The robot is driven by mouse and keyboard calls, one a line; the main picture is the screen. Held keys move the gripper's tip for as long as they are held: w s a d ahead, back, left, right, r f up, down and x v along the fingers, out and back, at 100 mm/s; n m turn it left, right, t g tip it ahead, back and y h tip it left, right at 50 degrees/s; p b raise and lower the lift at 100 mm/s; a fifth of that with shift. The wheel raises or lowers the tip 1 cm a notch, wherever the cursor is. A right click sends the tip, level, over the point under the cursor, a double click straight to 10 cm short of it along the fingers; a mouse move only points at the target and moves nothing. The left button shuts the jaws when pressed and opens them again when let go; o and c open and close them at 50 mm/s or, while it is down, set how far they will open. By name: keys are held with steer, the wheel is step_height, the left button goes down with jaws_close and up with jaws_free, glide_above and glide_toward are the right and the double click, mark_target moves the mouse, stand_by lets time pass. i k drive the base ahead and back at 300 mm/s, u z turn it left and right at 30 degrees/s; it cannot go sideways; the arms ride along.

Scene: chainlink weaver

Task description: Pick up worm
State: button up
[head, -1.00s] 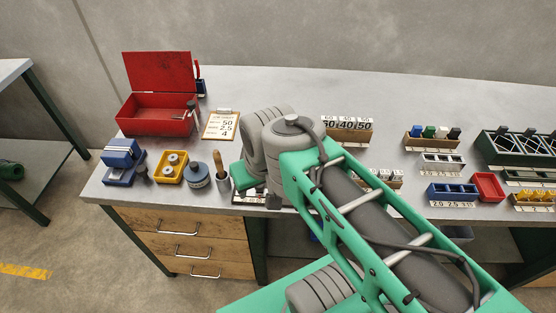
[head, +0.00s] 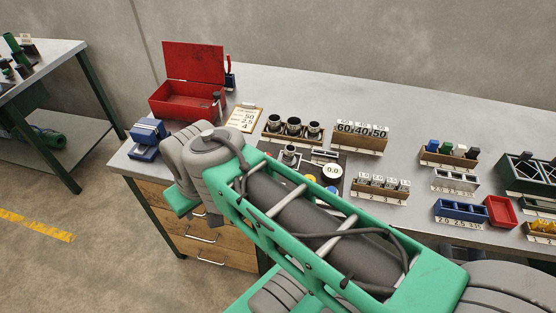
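I cannot tell which part is the worm. Candidates are the several small upright pieces in the numbered wooden rack (head: 381,188) right of centre, and the dark, light-topped cylinders (head: 294,125) in a wooden holder at the back middle. They are too small to identify. My green and grey arm crosses the head view from lower right to the left front of the bench. Its wrist bends down at the bench's front edge, and my gripper is hidden behind or below it. I cannot see its fingers or whether anything is held.
The rear strip is clear.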

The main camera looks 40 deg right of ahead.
mark_target(287, 158)
steer(key=k, duration=0.85)
steer(key=z, duration=0.9)
steer(key=i, duration=0.5)
steer(key=u, duration=0.05)
steer(key=k, duration=0.45)
steer(key=z, duration=0.55)
steer(key=i, duration=0.7)
steer(key=u, duration=2.8)
